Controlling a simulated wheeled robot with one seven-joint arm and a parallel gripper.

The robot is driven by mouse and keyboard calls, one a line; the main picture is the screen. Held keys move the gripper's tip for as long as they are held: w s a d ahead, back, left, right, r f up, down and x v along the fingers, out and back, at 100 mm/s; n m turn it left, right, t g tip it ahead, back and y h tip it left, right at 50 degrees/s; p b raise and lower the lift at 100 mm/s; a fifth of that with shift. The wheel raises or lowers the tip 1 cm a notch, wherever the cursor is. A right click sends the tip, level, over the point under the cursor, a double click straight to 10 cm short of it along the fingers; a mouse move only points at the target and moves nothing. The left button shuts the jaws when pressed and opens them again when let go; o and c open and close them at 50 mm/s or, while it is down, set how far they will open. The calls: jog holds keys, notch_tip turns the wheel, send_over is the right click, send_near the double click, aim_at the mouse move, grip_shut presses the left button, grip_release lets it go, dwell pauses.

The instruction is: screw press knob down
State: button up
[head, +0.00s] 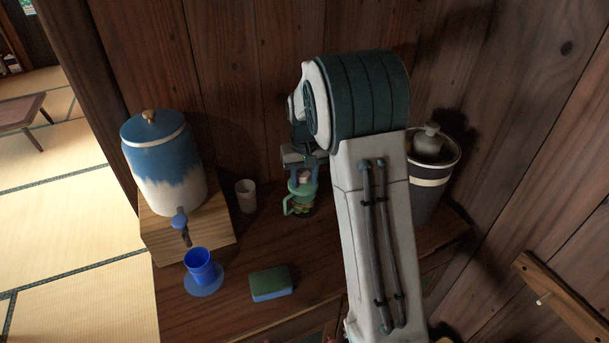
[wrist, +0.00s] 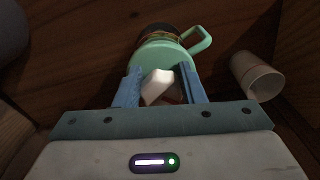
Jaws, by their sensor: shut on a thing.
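The press is a small jar with a mint-green lid and side handle (head: 300,190); it stands upright on the wooden counter near the back wall. In the wrist view its green lid (wrist: 166,55) is just beyond my fingertips. My gripper (wrist: 160,72), with two blue fingers, is shut on the pale press knob (wrist: 157,87) above the lid. In the head view my gripper (head: 304,178) hangs over the press, and the knob is mostly hidden between the fingers. I cannot tell how far the knob is screwed down.
A white cup (head: 246,196) stands just left of the press. A blue-and-white dispenser (head: 165,170) sits on a wooden box (head: 215,228). A blue cup (head: 201,263) on a saucer and a green-blue sponge (head: 271,283) lie in front. A dark bin (head: 425,205) stands right.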

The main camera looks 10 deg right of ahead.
aim_at(304, 176)
jog(key=o, duration=0.5)
jog(key=shift+s+f, duration=0.35)
jog(key=shift+f, duration=0.35)
jog(key=shift+a+r, duration=0.1)
jog(key=shift+r, duration=0.05)
jog(key=shift+r+p, duration=0.3)
jog(key=shift+p, duration=0.05)
jog(key=shift+o, duration=1.4)
jog(key=shift+w+r+p, duration=0.1)
jog(key=shift+r+p, duration=0.2)
jog(key=shift+r, duration=0.05)
notch_tip(304, 176, up, 8)
jog(key=p, duration=0.5)
jog(key=shift+w, duration=0.15)
